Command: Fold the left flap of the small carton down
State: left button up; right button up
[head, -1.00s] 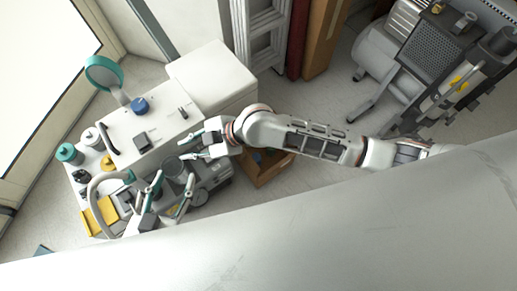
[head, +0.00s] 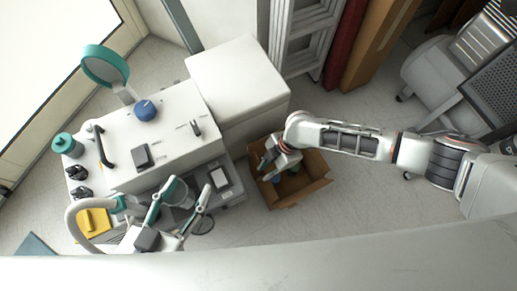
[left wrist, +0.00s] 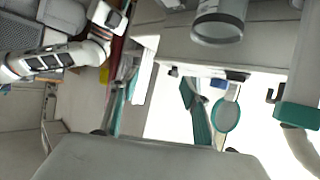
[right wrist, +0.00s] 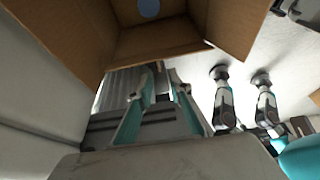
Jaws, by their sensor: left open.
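The small brown carton (head: 312,190) stands open on the floor, with a flap leaning outward on its right side. Its left side is partly covered by my right gripper (head: 267,167), so the left flap is hard to make out. In the right wrist view the gripper (right wrist: 163,82) has its fingers apart with nothing between them, and the carton wall (right wrist: 75,35) rises close in front. A blue round item (right wrist: 148,8) shows inside the carton. My left gripper (head: 189,188) is open and empty over the white cart, away from the carton.
A white box (head: 240,80) and ladder (head: 305,45) stand behind.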

aim_at(259, 178)
jog(key=b+x, duration=0.2)
jog(key=x, duration=0.3)
jog(key=shift+s+a+f, duration=0.1)
jog(key=shift+s+f, duration=0.1)
jog(key=shift+f, duration=0.1)
jog(key=shift+w+a+f, duration=0.1)
jog(key=shift+a+f, duration=0.2)
jog(key=shift+f, duration=0.25)
pick_arm(q)
jog(key=d+n, duration=0.2)
jog(key=d, duration=0.1)
jog(key=shift+s+f+h, duration=0.2)
jog(key=shift+s+h, duration=0.2)
pick_arm(e)
jog(key=shift+w, duration=0.1)
jog(key=shift+c, duration=0.3)
grip_shut()
